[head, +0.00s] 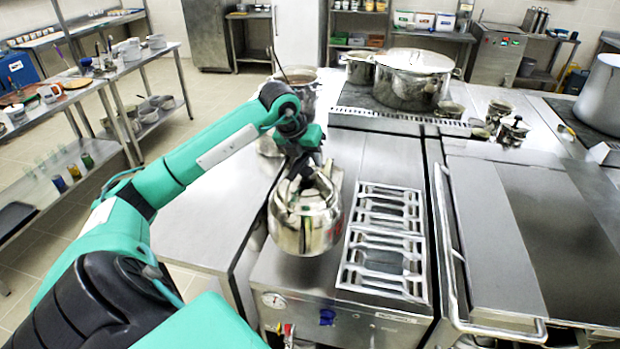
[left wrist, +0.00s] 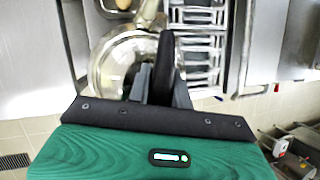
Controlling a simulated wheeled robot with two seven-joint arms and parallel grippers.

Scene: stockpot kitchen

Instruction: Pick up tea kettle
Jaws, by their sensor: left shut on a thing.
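The tea kettle (head: 305,219) is shiny metal with a rounded body. In the head view it is at the centre, over the left part of the steel cooker top, beside the grate. My left gripper (head: 308,172) is above it, shut on its top handle, which the fingers mostly hide. I cannot tell whether the kettle's base touches the surface. In the left wrist view the kettle (left wrist: 128,62) shows partly behind the dark fingers of my left gripper (left wrist: 158,80). My right gripper is in neither view.
A metal grate (head: 388,240) lies right of the kettle. A large stockpot (head: 411,80) and smaller pots stand behind on the stove. A tall pot (head: 299,85) is behind my left forearm. A steel counter (head: 213,225) to the left is clear. A shelf rack (head: 75,110) stands far left.

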